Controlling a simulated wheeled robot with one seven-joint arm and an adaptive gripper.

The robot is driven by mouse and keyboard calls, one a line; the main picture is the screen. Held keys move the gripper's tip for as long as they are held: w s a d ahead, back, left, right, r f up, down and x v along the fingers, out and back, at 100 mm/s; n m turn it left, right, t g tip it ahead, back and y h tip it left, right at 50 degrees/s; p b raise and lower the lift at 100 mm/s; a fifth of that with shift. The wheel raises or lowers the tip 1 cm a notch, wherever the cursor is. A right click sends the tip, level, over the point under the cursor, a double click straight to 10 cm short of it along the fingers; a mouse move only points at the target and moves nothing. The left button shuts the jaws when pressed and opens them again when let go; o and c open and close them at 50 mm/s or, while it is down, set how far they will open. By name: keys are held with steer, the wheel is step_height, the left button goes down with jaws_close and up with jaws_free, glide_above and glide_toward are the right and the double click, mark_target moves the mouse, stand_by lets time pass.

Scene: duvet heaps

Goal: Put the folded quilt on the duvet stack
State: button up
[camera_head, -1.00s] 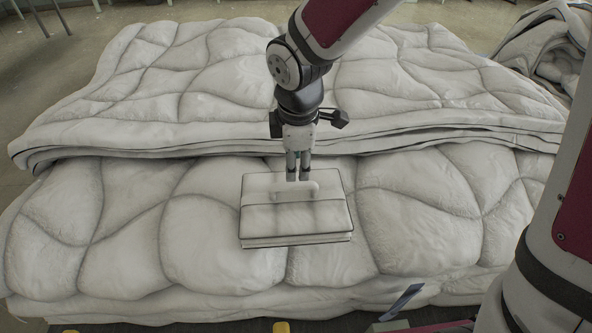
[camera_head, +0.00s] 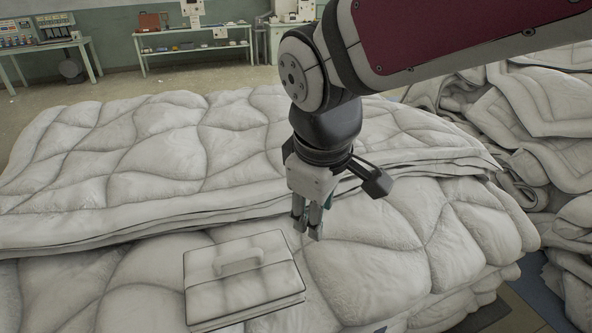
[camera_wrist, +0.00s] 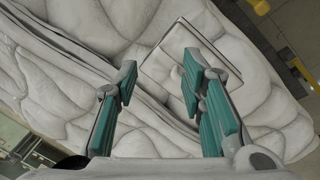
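The folded quilt (camera_head: 243,278) is a flat, pale rectangular bundle with dark edging, a band and a handle on top. It lies on the lower front part of the duvet stack (camera_head: 390,245), in front of the raised upper layers. In the wrist view the quilt (camera_wrist: 165,62) shows beyond the fingers, partly hidden by the right one. My gripper (camera_head: 307,224) is above the duvets, to the right of the quilt and apart from it. In the wrist view its teal-padded fingers (camera_wrist: 163,100) stand apart with nothing between them.
A heap of crumpled duvets (camera_head: 530,125) rises at the right. Thick upper duvet layers (camera_head: 150,165) lie behind the quilt. Work tables (camera_head: 195,50) with items stand far back on open floor (camera_head: 100,90).

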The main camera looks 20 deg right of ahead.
steer(key=s+d+r+m+y, duration=0.1)
steer(key=s+d+m, duration=0.2)
steer(key=s+m, duration=0.4)
steer(key=s, duration=0.4)
steer(key=shift+d+r+m, duration=0.15)
steer(key=shift+r+m, duration=0.15)
steer(key=shift+r, duration=0.1)
steer(key=shift+s+r+t+p, duration=0.1)
steer(key=shift+r+t+p, duration=0.5)
steer(key=shift+r+p, duration=1.05)
steer(key=shift+r, duration=0.15)
